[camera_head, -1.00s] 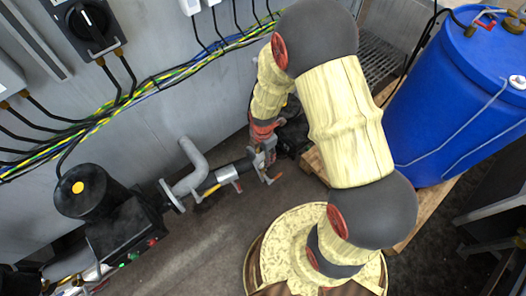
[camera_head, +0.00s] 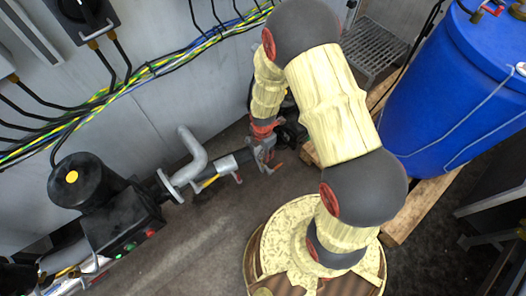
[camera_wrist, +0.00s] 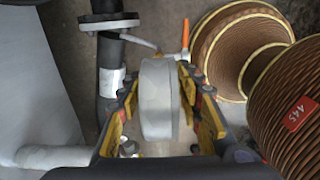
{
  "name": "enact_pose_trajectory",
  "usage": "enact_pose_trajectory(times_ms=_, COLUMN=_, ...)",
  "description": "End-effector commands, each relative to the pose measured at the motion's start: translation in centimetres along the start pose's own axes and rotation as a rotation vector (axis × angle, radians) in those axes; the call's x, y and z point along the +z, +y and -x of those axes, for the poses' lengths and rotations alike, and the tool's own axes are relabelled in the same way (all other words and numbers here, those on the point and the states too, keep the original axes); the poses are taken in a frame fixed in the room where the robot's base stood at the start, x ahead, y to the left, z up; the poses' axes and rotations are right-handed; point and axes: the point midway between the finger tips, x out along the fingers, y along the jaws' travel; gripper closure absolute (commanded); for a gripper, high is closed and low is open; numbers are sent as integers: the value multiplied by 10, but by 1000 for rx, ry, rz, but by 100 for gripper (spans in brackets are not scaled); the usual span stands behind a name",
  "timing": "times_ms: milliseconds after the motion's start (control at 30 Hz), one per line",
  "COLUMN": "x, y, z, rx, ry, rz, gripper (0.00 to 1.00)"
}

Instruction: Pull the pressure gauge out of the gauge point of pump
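In the wrist view a pale grey round gauge (camera_wrist: 158,100) shows nearly edge-on between the two yellow-padded fingers of my gripper (camera_wrist: 160,85). The fingers stand on either side of it, with narrow gaps visible, so the gripper looks open around it. The gauge's lower end and its joint with the gauge point are hidden. In the head view my gripper (camera_head: 264,152) is low beside the end of the dark pipe run; the gauge cannot be made out there. Dark machinery, perhaps the pump (camera_head: 292,130), is partly hidden behind my arm.
A grey bent pipe (camera_head: 194,155) and a black motor-like unit (camera_head: 78,182) lie to the left. A flanged pipe (camera_wrist: 108,60) with an orange-handled lever (camera_wrist: 185,35) is close by in the wrist view. A blue barrel (camera_head: 450,100) stands on a wooden pallet (camera_head: 420,210) at right.

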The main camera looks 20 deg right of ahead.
Motion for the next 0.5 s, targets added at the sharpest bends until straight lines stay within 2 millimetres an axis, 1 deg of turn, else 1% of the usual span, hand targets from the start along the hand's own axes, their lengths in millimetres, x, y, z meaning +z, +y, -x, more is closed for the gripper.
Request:
enact_pose_trajectory(times_ms=67, x=0, y=0, z=0, rx=0, ry=0, rz=0, gripper=71)
enact_pose_trajectory(times_ms=500, x=0, y=0, z=0, rx=0, ry=0, rz=0, gripper=96)
